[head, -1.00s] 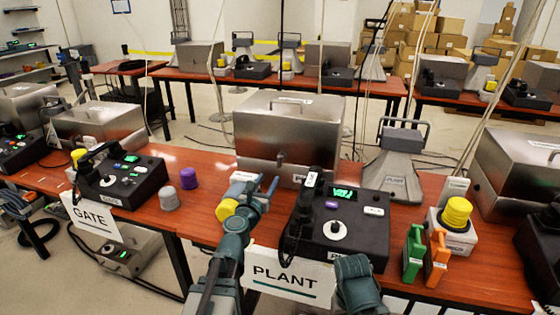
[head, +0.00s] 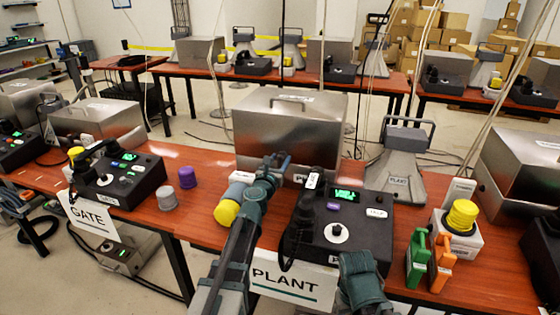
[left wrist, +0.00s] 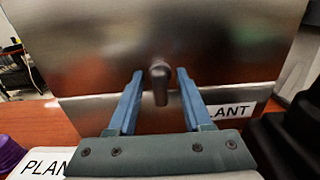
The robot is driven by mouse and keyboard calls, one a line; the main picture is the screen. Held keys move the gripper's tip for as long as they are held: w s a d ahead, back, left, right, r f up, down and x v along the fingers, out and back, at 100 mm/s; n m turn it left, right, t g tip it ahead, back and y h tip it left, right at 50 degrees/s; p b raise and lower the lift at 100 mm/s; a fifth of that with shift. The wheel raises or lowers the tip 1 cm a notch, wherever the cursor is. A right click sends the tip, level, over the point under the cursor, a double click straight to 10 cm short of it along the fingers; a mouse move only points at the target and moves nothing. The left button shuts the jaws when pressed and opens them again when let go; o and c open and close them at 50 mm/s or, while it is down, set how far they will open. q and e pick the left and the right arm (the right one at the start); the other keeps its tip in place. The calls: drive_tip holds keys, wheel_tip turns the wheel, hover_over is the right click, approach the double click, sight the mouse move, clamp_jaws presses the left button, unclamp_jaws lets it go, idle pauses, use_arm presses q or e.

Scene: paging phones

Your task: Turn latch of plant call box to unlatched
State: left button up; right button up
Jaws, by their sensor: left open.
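The plant call box is a brushed steel box (head: 290,128) with a top handle, standing behind the PLANT phone. Its latch (left wrist: 160,84) shows in the left wrist view as a small dark lever on the box front, pointing almost straight down from its pivot. My left gripper (head: 278,160) is open in front of the box and hides the latch in the head view. In the left wrist view its two blue fingers (left wrist: 158,88) stand on either side of the latch, with a visible gap on each side. My right gripper's fingers do not show.
The black PLANT phone (head: 340,225) stands right of my left arm. A yellow-capped cylinder (head: 228,212) lies close to its left side. A grey PLANT horn (head: 397,170) and a yellow beacon (head: 461,216) stand further right. Purple (head: 187,177) and grey (head: 166,197) caps stand left.

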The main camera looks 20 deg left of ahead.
use_arm(q)
clamp_jaws()
drive_tip(key=shift+m, duration=0.3)
drive_tip(key=m, duration=0.3)
drive_tip(key=shift+d+m, duration=0.1)
drive_tip(key=shift+m, duration=0.3)
drive_tip(key=m, duration=0.4)
drive_tip(key=shift+d+f+m, duration=0.1)
drive_tip(key=shift+m, duration=0.2)
drive_tip(key=m, duration=0.4)
drive_tip(key=shift+f, duration=0.1)
drive_tip(key=m, duration=0.4)
drive_tip(key=shift+m, duration=0.3)
drive_tip(key=shift+d+f+m, duration=0.1)
drive_tip(key=shift+m, duration=0.2)
unclamp_jaws()
